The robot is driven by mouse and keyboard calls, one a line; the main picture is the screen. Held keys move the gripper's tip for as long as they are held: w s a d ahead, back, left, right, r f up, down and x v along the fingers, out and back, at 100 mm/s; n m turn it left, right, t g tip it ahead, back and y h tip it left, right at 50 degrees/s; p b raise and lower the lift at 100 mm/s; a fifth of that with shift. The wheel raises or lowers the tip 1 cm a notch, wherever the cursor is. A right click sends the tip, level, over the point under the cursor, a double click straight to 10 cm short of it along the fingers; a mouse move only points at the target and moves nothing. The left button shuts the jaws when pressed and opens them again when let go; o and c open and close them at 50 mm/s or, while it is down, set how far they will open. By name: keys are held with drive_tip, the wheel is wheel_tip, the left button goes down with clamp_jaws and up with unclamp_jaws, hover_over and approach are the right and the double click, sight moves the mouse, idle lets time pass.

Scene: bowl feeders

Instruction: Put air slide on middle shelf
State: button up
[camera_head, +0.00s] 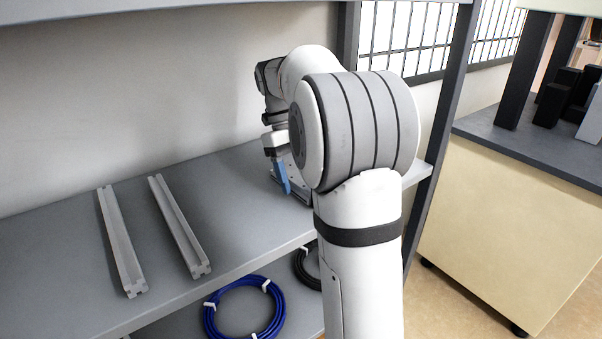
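My arm reaches over the grey middle shelf (75,240) towards its right end. My gripper (276,160) is low over the shelf, partly hidden behind my own arm. A small metallic block (298,190), possibly the air slide, shows at the shelf surface right by the gripper, mostly covered by the arm. A blue piece (281,177) points down beside it; I cannot tell whether it belongs to the gripper or the block. I cannot see whether the fingers are open or shut, or whether the block is held.
Two grey aluminium profiles (120,243) (180,227) lie on the shelf's left half. A blue hose coil (206,318) and a dark coil (299,268) lie on the shelf below. An upright post (446,95) bounds the right. A cabinet (505,220) stands beyond.

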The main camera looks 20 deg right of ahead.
drive_tip(key=shift+r, duration=0.1)
drive_tip(key=p+v, duration=0.2)
drive_tip(key=v, duration=0.5)
drive_tip(key=shift+w+r, duration=0.1)
drive_tip(key=shift+r, duration=0.15)
idle(0.4)
